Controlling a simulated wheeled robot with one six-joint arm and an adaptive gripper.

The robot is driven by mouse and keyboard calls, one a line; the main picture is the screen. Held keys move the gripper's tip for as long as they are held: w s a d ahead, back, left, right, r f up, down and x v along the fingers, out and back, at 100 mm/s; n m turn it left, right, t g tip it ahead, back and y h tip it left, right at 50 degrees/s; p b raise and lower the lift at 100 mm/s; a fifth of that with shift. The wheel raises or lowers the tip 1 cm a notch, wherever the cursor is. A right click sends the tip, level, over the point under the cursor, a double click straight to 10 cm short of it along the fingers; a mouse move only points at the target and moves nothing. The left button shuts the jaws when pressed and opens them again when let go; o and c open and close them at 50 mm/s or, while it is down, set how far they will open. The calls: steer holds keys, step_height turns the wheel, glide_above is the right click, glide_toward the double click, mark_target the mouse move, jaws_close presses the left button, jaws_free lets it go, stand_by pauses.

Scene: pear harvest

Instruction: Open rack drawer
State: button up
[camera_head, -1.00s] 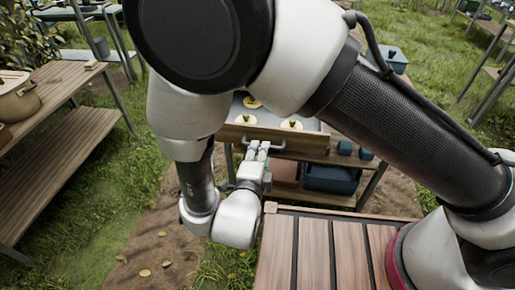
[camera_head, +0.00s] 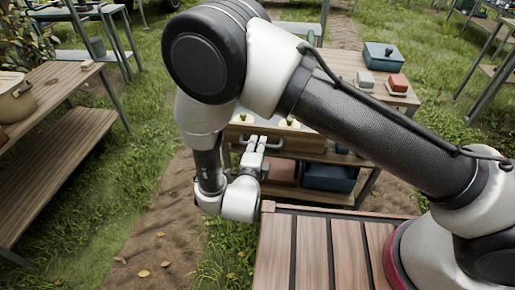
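The rack (camera_head: 365,185) stands ahead of me, partly hidden behind my arm. The wooden drawer front (camera_head: 305,143) faces me at its upper part, with a grey bar handle (camera_head: 276,143) on it. Behind the front lies a pale grey surface (camera_head: 265,123) with yellow, pear-like pieces (camera_head: 289,123) on it. My gripper (camera_head: 256,141) is at the left part of the handle, its two light fingers side by side and pointing at the drawer. I cannot tell whether they are closed around the bar or only beside it.
A dark blue bin (camera_head: 331,177) sits on the rack's lower shelf. The tabletop behind carries a teal box (camera_head: 385,56) and a red block (camera_head: 398,83). A wooden shelf unit (camera_head: 60,160) stands left, with grass and a dirt path between.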

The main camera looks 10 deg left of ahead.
jaws_close()
steer(key=f+v, duration=0.1)
steer(key=v, duration=0.7)
steer(key=shift+s+f, duration=0.5)
steer(key=shift+s, duration=0.05)
steer(key=shift+d, duration=0.1)
jaws_free()
steer(key=shift+r, duration=0.1)
steer(key=v, duration=1.1)
steer(key=shift+s, duration=0.4)
